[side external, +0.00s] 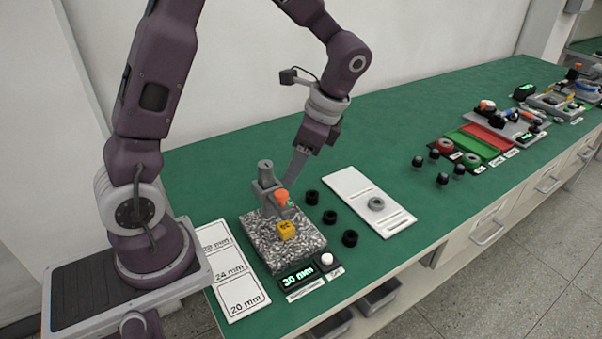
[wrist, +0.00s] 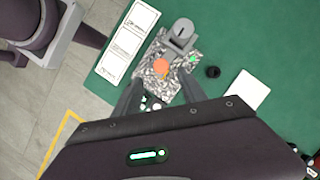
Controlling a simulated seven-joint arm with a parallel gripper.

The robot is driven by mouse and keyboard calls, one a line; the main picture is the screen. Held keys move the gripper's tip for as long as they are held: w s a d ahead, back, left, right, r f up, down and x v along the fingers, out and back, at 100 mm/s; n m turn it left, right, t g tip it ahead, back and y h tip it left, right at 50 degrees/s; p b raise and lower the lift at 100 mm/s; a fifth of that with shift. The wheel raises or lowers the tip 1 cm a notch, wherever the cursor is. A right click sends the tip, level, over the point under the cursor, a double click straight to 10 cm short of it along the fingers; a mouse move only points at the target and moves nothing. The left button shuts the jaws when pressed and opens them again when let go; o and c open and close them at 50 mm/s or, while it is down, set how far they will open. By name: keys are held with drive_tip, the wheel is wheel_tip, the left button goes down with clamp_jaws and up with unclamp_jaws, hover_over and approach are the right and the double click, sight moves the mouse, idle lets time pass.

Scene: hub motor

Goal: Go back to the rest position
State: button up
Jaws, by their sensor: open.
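My gripper (side external: 292,172) is above the green table, close to the grey measuring fixture (side external: 266,190) with an orange knob (side external: 282,197). In the wrist view my gripper's fingers (wrist: 157,92) are spread apart with nothing seen between them. In the side view I cannot tell whether a finger touches the fixture. The orange knob also shows in the wrist view (wrist: 161,65).
Several black rings (side external: 330,217) lie right of the block. A display reading 30 mm (side external: 298,276) is at the block's front. A white size card (side external: 243,292) lies left. Red and green trays (side external: 480,140) stand farther right.

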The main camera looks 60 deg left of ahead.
drive_tip(key=s+d+r+n+t+h, duration=0.1)
drive_tip(key=s+d+r+n+t, duration=0.3)
drive_tip(key=s+r, duration=0.2)
drive_tip(key=s+d+r+n+t+h, duration=0.2)
drive_tip(key=s+d+r+n+t, duration=0.2)
drive_tip(key=s+r, duration=0.2)
drive_tip(key=s, duration=0.2)
drive_tip(key=shift+s+d+n+t, duration=0.2)
drive_tip(key=shift+s+n+t, duration=0.1)
drive_tip(key=shift+n, duration=0.1)
